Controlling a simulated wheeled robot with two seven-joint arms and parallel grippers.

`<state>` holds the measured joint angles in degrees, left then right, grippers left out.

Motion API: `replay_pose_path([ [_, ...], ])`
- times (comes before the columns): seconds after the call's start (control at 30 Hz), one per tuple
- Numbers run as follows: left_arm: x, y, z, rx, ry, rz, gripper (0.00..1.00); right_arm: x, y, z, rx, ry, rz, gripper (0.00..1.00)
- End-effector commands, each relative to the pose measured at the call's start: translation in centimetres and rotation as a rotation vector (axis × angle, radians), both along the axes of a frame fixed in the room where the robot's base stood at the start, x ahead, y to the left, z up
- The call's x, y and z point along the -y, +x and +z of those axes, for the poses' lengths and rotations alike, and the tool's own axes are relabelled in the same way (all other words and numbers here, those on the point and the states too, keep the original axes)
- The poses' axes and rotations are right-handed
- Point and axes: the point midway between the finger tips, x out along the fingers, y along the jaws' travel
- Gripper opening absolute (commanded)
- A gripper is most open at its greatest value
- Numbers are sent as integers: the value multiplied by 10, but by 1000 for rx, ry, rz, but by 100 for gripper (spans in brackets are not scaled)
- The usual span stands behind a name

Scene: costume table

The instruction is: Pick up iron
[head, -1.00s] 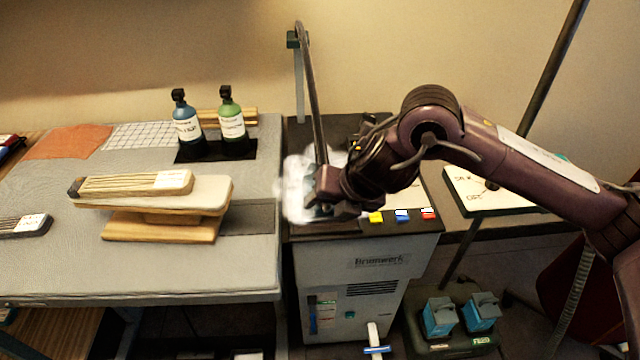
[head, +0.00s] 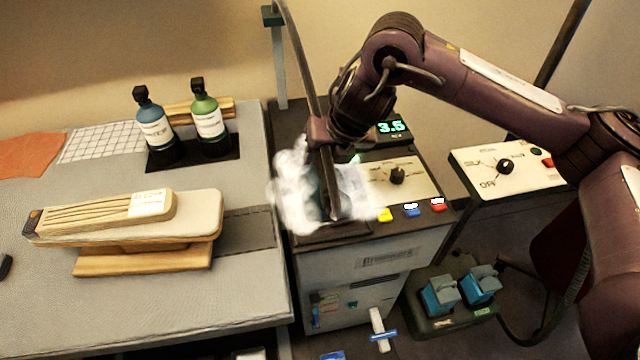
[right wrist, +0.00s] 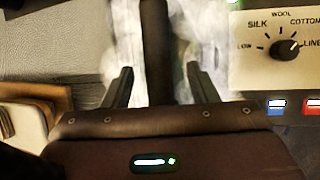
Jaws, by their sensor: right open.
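The iron (head: 316,188) is on the steam station's top in the head view, mostly hidden by white steam, the hose and my gripper; only a dark greenish part shows. My right gripper (head: 335,170) points down over the steam, close above the iron. In the right wrist view its two dark fingers (right wrist: 160,88) stand apart, with the dark hose (right wrist: 155,45) running between or in front of them. I cannot tell whether the fingers touch the iron. My left gripper is not in view.
The hose rises to a post (head: 277,60). A dial panel (head: 420,180) and coloured buttons (head: 411,210) are right of the steam. Left is a grey table (head: 110,290) with a wooden sleeve board (head: 205,215) and two bottles (head: 208,125). A second dial panel (head: 510,170) is right.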

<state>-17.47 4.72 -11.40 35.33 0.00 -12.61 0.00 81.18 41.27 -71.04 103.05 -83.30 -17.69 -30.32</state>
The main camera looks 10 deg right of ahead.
Motion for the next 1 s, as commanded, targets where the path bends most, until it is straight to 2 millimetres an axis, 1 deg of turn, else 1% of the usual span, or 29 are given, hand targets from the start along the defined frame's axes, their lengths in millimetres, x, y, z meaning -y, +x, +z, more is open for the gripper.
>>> replay_pose_path([
  [0.07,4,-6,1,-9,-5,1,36,-3,2,-11,-4,0,1,53],
  [0.1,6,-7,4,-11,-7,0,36,-4,3,-15,-4,0,1,53],
  [0.2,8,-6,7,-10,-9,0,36,-7,8,-30,-3,-1,0,53],
  [0.3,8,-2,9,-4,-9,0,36,-9,13,-39,0,0,-1,53],
  [0.5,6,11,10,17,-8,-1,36,-9,15,-44,1,0,1,53],
  [0.6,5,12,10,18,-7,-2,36,-9,15,-44,1,0,1,52],
  [1.0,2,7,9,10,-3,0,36,-9,15,-43,1,0,0,0],
])
